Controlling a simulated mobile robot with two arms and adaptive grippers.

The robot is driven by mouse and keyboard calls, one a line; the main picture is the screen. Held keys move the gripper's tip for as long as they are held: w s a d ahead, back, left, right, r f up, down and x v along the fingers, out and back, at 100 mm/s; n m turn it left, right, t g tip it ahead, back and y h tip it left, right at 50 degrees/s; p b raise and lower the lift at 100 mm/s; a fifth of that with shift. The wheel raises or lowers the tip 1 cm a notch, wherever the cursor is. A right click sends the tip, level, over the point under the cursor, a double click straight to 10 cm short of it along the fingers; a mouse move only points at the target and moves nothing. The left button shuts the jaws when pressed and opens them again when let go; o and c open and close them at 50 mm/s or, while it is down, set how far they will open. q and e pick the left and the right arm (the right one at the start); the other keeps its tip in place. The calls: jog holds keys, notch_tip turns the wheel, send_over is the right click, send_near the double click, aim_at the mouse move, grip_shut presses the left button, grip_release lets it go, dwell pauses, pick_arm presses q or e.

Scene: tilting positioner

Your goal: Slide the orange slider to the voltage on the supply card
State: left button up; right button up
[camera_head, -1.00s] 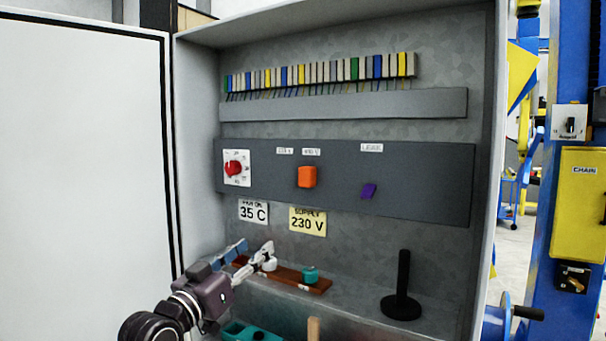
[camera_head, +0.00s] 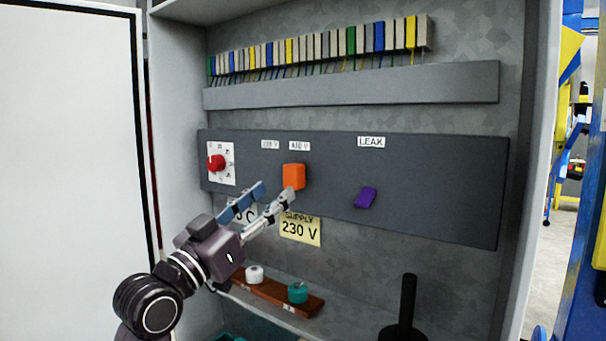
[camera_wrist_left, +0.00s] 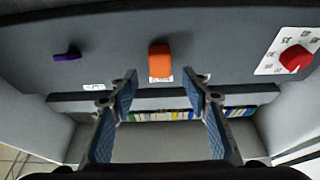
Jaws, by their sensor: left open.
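The orange slider (camera_head: 293,177) sits on the dark panel, below two small labels, the left one (camera_head: 270,145) hard to read and the right one (camera_head: 299,146) reading about 430 V. The yellow supply card (camera_head: 300,229) reads 230 V and hangs below the panel. My left gripper (camera_head: 276,188) is open, its fingertips just in front of and below the orange slider. In the left wrist view the orange slider (camera_wrist_left: 160,61) lies ahead between the open fingers, and I see no contact. The right gripper is not in view.
The panel (camera_head: 430,190) also carries a red knob (camera_head: 216,162) and a purple switch (camera_head: 366,197) under a LEAK label. A wooden strip (camera_head: 270,291) and a black post (camera_head: 407,310) are on the shelf below. The open cabinet door (camera_head: 70,150) stands at left.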

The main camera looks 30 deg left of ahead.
aim_at(289, 174)
pick_arm(q)
jog(key=w+r+p, duration=0.2)
jog(key=w+r, duration=0.1)
jog(key=shift+d, duration=0.15)
jog(key=shift+w+d+r+p, duration=0.15)
jog(key=shift+w+p, duration=0.35)
jog(key=shift+w, duration=1)
jog(key=shift+s, duration=0.15)
jog(key=c, duration=0.9)
grip_shut()
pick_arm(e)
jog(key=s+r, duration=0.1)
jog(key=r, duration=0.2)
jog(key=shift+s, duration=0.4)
